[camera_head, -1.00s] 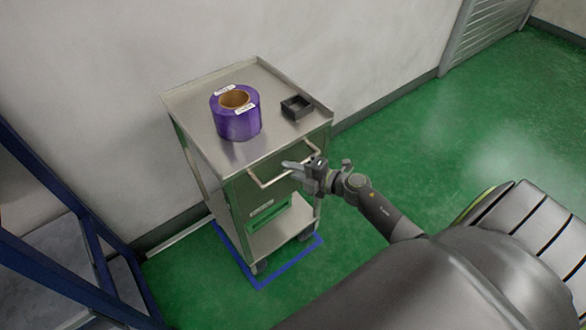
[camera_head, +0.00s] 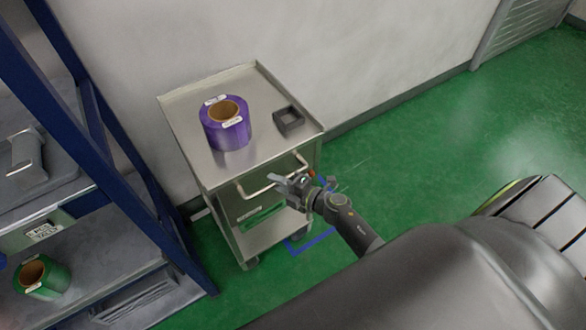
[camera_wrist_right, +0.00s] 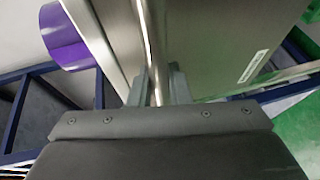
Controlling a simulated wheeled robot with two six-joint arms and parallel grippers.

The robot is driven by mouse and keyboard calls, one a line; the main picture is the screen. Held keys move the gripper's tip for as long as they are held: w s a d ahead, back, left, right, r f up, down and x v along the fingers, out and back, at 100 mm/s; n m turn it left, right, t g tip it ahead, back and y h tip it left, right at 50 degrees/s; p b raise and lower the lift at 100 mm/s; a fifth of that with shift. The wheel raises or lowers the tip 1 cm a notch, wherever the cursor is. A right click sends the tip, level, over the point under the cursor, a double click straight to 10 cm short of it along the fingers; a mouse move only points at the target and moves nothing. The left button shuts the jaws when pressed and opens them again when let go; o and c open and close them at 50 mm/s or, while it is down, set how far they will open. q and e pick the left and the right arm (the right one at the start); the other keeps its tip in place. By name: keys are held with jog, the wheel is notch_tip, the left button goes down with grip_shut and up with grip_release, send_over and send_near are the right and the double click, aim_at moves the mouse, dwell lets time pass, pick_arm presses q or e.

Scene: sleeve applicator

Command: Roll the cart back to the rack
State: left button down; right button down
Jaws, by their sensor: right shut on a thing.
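The steel cart (camera_head: 255,143) stands against the wall, right beside the blue rack (camera_head: 112,128), with little gap in the head view. My right gripper (camera_head: 287,184) is shut on the cart's handle (camera_head: 260,190), a bar on its front side. In the right wrist view the handle (camera_wrist_right: 152,45) runs between the two fingers (camera_wrist_right: 160,85). A purple roll (camera_head: 226,128) with a cardboard core and a small dark square tray (camera_head: 288,120) sit on the cart top. My left gripper is not in view.
The rack's shelves hold a green roll (camera_head: 42,277) and a grey case (camera_head: 35,165). A blue floor outline (camera_head: 312,242) shows partly under and right of the cart. Green floor (camera_head: 420,145) is open to the right. The wall (camera_head: 270,40) runs behind the cart.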

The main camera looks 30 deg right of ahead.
aim_at(248, 198)
jog(key=a, duration=0.3)
jog(key=a+p, duration=0.1)
jog(key=a, duration=0.5)
jog(key=shift+s+p, duration=0.3)
jog(key=shift+s, duration=0.1)
jog(key=shift+a+f, duration=0.1)
jog(key=shift+a, duration=0.15)
jog(key=c, duration=1.8)
grip_release()
jog(key=shift+s, duration=0.1)
jog(key=o, duration=0.4)
jog(key=shift+a, duration=0.2)
jog(key=shift+o, duration=0.2)
jog(key=shift+d, duration=0.1)
jog(key=shift+d, duration=0.1)
